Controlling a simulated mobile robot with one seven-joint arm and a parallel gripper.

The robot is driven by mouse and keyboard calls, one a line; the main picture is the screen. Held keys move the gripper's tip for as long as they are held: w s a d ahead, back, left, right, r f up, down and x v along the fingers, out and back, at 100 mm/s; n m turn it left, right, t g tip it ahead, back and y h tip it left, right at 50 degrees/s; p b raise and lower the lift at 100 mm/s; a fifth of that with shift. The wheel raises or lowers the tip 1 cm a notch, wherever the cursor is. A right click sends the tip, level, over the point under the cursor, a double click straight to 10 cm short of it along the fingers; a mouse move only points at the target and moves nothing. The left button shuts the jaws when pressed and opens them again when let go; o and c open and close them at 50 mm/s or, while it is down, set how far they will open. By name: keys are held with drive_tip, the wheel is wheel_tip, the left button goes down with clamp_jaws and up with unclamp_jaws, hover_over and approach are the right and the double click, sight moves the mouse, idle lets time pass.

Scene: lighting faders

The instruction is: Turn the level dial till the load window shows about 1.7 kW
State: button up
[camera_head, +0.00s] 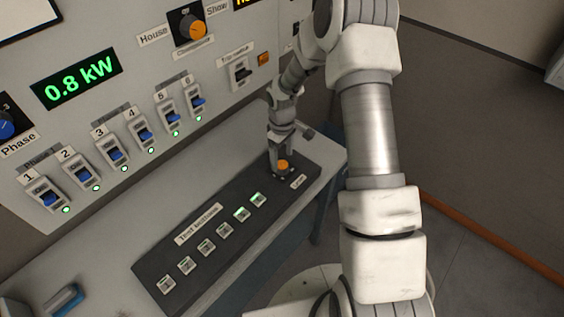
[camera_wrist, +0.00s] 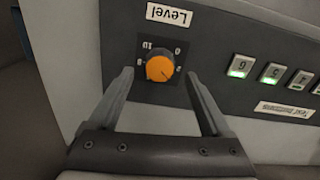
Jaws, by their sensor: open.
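The level dial (camera_head: 283,165) is an orange knob at the right end of the dark test-buttons panel in the head view. In the wrist view the level dial (camera_wrist: 160,68) sits under an upside-down "Level" label (camera_wrist: 169,15), with a small pointer mark. My gripper (camera_wrist: 160,80) is open, with one finger on each side of the dial and visible gaps between fingers and knob. In the head view my gripper (camera_head: 283,158) is over the dial and partly hides it. The load window (camera_head: 76,79) reads 0.8 kW in green.
Several numbered blue switches (camera_head: 115,154) with lit green lamps line the upright panel. An orange House/Show knob (camera_head: 192,27) and a blue Phase knob (camera_head: 6,125) are also there. Several test buttons (camera_head: 206,247) lie left of the dial; two are lit green.

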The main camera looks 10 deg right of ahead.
sight(282, 165)
drive_tip(key=shift+f, duration=1.85)
drive_tip(key=shift+c, duration=0.3)
clamp_jaws()
drive_tip(key=m+b, duration=0.3)
drive_tip(key=shift+f+m, duration=0.15)
drive_tip(key=shift+m, duration=0.15)
drive_tip(key=m+b, duration=0.3)
drive_tip(key=m, duration=0.2)
drive_tip(key=shift+b, duration=0.4)
drive_tip(key=m+b, duration=0.1)
drive_tip(key=m, duration=0.4)
drive_tip(key=shift+b, duration=0.3)
drive_tip(key=m, duration=0.4)
drive_tip(key=shift+r+m, duration=0.2)
drive_tip(key=shift+m, duration=0.5)
